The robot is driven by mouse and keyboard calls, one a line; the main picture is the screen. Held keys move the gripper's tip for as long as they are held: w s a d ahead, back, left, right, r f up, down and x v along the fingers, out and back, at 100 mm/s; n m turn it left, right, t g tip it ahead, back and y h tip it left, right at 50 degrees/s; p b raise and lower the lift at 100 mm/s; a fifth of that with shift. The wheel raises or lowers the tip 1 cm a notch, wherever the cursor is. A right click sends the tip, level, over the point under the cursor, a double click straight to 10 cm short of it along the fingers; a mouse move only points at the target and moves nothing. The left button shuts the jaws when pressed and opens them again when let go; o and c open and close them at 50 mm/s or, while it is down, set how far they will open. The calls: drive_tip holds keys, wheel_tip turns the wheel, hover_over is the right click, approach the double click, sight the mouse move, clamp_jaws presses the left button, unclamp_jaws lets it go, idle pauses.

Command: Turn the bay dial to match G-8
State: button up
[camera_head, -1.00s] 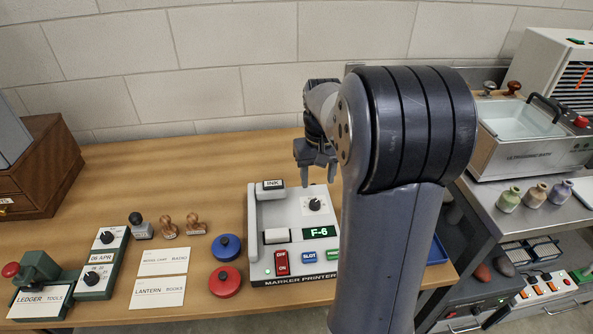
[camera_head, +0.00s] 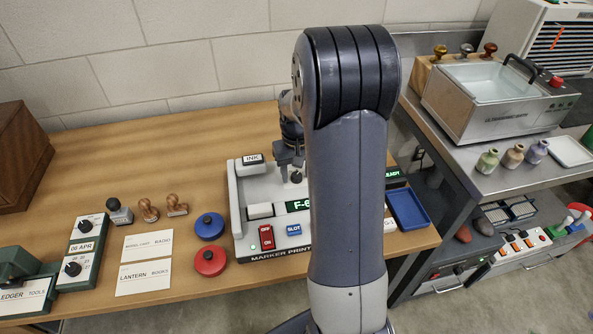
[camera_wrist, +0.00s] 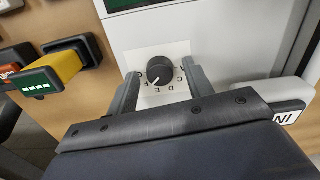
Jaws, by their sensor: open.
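The bay dial is a round black knob (camera_wrist: 160,71) on a white lettered plate, seen in the wrist view with letters such as C, D and E around it. It sits on the marker printer (camera_head: 243,205), whose green display (camera_head: 298,205) shows "F-" and a partly hidden character. My gripper (camera_wrist: 160,88) is open, with one finger on each side of the knob; I cannot tell whether they touch it. In the head view my gripper (camera_head: 290,172) is over the printer's upper panel and mostly hides the dial.
A blue tray (camera_head: 408,208) is at right. Bare table lies behind left.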

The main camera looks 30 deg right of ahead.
drive_tip(key=shift+c, duration=0.3)
drive_tip(key=c, duration=0.9)
drive_tip(key=shift+c, duration=0.2)
drive_tip(key=shift+m, duration=0.3)
drive_tip(key=shift+m+p, duration=0.5)
drive_tip(key=shift+m, duration=2.3)
drive_tip(key=o, duration=1)
